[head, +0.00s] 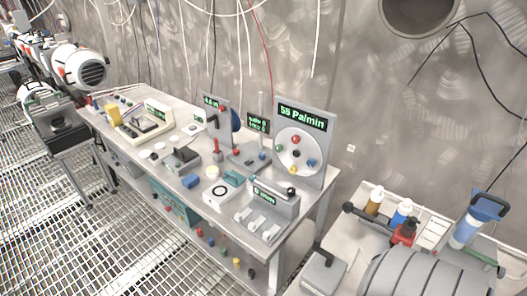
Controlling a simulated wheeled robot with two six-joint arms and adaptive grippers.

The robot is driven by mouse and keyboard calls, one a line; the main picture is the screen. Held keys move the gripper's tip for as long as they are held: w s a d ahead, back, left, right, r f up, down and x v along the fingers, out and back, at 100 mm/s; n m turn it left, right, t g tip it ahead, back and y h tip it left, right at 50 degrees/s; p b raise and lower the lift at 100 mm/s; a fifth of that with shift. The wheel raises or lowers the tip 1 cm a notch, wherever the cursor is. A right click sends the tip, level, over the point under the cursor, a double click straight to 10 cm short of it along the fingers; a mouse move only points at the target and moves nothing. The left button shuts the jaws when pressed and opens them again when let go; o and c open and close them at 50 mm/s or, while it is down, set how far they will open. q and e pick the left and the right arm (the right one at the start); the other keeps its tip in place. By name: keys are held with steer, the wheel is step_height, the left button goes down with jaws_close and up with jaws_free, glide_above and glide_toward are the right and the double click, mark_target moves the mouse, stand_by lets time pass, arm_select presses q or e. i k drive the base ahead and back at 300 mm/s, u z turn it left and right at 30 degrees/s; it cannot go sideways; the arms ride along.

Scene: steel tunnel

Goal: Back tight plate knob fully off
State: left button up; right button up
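An upright grey panel (318,135) stands at the right end of the long bench, with a green display reading about "55 Pa/min". Below the display is a round, pale plate (287,158). Small coloured knobs sit on the plate: a red knob (296,139) near the top, a blue knob (311,163) at the right and a yellow knob (293,170) low down. I cannot tell how tight any knob is. Neither of my grippers shows in the head view.
The bench (225,226) is crowded with small instruments, including a block with a green display (265,191) in front of the panel. A second bench at the right holds bottles and a large ribbed grey cylinder (425,274). Open grating floor (95,240) lies at the left.

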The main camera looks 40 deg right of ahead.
mark_target(311, 162)
steer(key=u, duration=0.3)
steer(key=i, duration=2.15)
steer(key=z, duration=3.75)
steer(key=i, duration=0.5)
steer(key=u, duration=0.1)
